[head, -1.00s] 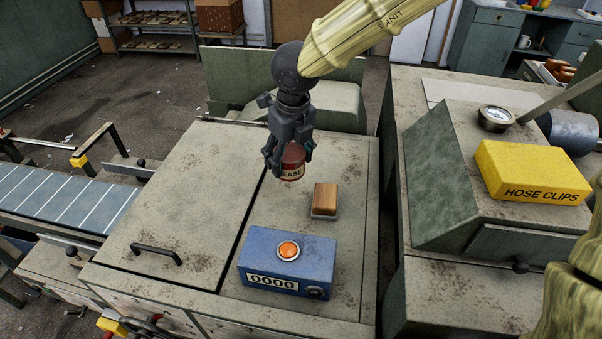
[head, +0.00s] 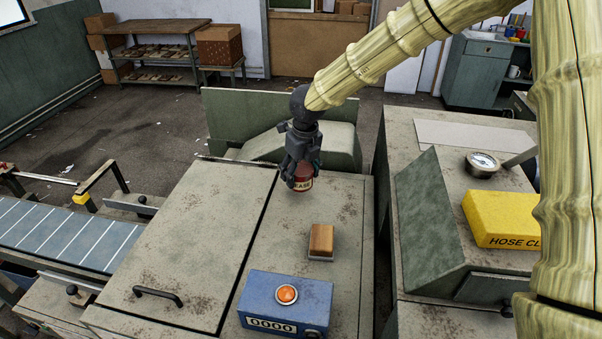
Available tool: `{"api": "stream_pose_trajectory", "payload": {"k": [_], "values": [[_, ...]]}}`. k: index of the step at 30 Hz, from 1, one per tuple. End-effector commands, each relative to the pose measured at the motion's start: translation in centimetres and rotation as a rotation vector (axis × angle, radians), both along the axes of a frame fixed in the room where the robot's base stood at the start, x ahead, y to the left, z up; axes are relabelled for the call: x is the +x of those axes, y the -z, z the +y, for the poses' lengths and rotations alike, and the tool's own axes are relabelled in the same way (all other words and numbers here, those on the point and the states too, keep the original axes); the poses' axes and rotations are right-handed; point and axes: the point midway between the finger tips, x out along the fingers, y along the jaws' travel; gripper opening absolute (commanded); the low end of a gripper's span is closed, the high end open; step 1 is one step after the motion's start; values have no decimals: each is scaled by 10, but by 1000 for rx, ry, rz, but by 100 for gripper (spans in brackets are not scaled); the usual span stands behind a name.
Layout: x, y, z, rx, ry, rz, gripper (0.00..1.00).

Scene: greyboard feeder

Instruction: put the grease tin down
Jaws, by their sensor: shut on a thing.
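The grease tin (head: 302,184) is a small dark red tin with a pale label that reads in part "EASE". My gripper (head: 301,166) points down and is shut on it. The tin is upright over the far part of the grey machine top (head: 345,215). I cannot tell whether its base touches the surface or hangs just above it. The fingers hide the tin's upper part.
A wooden block or brush (head: 321,240) and a blue counter box (head: 286,303) with an orange button stand nearer on the same top. A lid with a black handle (head: 158,296) is at left. A yellow hose clips box (head: 500,219) sits on the right-hand machine.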

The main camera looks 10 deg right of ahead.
Motion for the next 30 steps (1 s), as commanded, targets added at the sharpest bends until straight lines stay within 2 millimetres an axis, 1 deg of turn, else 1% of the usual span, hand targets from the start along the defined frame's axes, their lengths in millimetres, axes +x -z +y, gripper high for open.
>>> {"api": "stream_pose_trajectory", "payload": {"k": [1,3,7,15,18,29,30], "values": [[6,-2,-3,1,2,-1,34],[10,0,-5,1,1,0,34],[13,3,-7,0,0,0,34],[13,31,-7,-1,-1,0,34],[13,36,-7,0,-1,0,34],[13,40,-7,1,0,0,34],[13,39,-7,0,-1,0,69]]}}
